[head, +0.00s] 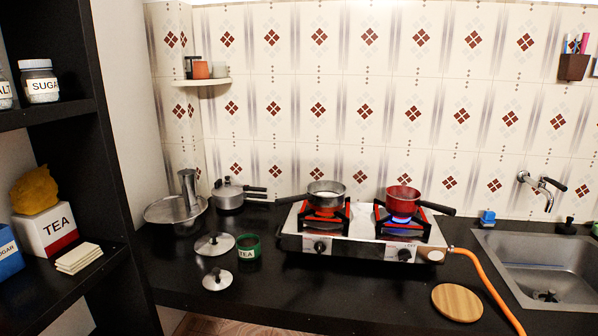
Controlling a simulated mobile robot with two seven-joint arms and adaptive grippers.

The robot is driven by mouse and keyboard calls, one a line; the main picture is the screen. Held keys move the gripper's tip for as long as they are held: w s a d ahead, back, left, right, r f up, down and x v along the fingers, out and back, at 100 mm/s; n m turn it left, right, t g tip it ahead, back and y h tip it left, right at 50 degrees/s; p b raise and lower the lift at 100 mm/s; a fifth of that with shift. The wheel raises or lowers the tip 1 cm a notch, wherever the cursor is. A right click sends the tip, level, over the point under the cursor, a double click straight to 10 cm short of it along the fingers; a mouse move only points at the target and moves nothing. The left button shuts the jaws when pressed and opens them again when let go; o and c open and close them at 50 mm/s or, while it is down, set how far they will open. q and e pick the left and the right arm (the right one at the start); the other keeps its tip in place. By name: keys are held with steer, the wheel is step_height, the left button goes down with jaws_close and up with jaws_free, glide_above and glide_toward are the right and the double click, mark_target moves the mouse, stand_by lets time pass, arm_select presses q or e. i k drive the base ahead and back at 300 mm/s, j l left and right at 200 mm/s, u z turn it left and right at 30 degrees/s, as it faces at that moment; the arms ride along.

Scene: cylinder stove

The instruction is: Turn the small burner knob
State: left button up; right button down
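A two-burner stove (360,250) with a silver front stands on the black counter in the head view. It has a left black knob (320,247) and a right black knob (404,254) on its front face. A grey pot (326,192) with a white content sits over the left burner. A red pan (403,197) sits over the right burner, where a blue flame shows beneath it. The pots hide most of both burners, so I cannot tell surely which is smaller. Neither of my grippers is in view.
An orange gas hose (488,278) runs from the stove's right end to the counter's front edge. A round wooden board (457,302) lies in front, left of the sink (545,270). The counter before the stove is clear.

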mark_target(404, 253)
steer(key=i+l+z, duration=0.25)
steer(key=i+l, duration=0.45)
